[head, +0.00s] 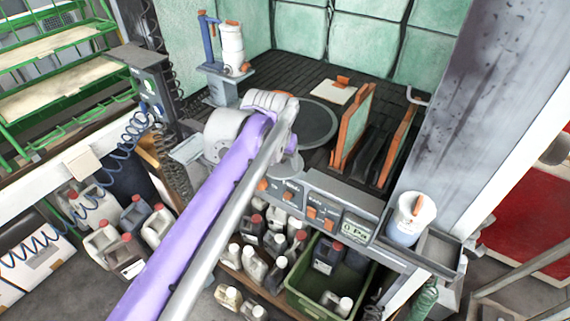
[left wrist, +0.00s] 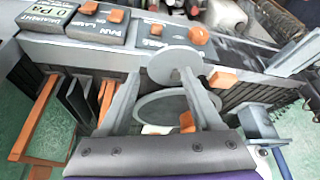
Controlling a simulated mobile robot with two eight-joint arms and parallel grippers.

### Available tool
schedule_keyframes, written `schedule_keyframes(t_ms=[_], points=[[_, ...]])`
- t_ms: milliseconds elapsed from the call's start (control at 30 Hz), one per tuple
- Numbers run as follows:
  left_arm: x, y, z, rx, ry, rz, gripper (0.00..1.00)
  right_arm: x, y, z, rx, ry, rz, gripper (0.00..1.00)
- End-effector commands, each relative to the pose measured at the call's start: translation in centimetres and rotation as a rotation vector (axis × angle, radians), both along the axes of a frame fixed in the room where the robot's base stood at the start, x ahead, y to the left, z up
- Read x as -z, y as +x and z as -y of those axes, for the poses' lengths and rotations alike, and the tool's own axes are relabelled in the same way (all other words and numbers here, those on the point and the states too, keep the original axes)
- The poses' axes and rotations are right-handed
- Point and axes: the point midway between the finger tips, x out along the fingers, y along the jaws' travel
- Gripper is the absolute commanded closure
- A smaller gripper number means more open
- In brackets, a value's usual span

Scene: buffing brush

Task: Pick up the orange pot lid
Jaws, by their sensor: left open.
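Another white container with an orange top (head: 232,22) stands on the blue stand at the back. I cannot tell for sure which orange piece is the pot lid. My left gripper (left wrist: 166,88) is open over the machine's front edge, its fingers apart, with a grey disc (left wrist: 176,64) visible past the fingertips. In the head view my purple arm hides most of the fingers. An orange block (left wrist: 187,122) shows between the fingers. My right gripper is not in view.
The control panel (head: 316,203) with orange buttons runs along the front edge. An orange-framed upright panel (head: 354,129) stands right of the round dark plate (head: 318,122). Several bottles and a green crate (head: 313,299) are below. A grey pillar (head: 462,110) rises at the right.

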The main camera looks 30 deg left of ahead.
Motion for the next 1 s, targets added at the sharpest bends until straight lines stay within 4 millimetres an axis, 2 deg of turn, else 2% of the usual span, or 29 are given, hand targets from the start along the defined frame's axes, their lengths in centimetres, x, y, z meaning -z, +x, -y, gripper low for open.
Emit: schedule_keyframes(t_ms=[33,100,200,333,600,833,1000], points=[[-0.4,1.6,-1.3,-0.021,0.0,-0.005,0.34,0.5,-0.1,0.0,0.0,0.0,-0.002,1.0],[-1.1,3.1,-2.6,-0.044,-0.002,-0.01,0.34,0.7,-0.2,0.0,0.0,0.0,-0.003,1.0],[-1.7,4.5,-3.9,-0.066,-0.003,-0.015,0.34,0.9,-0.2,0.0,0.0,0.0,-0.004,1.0],[-1.6,5.4,-4.6,-0.077,-0.004,-0.018,0.34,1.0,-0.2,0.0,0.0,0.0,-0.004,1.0],[2.0,6.9,-5.1,-0.077,-0.004,-0.017,0.34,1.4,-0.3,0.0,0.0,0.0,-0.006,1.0],[3.7,7.5,-5.2,-0.077,-0.003,-0.017,0.34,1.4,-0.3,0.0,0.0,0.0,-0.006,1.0],[6.1,8.5,-5.1,-0.075,-0.004,-0.017,0.34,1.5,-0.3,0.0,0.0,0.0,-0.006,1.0]])
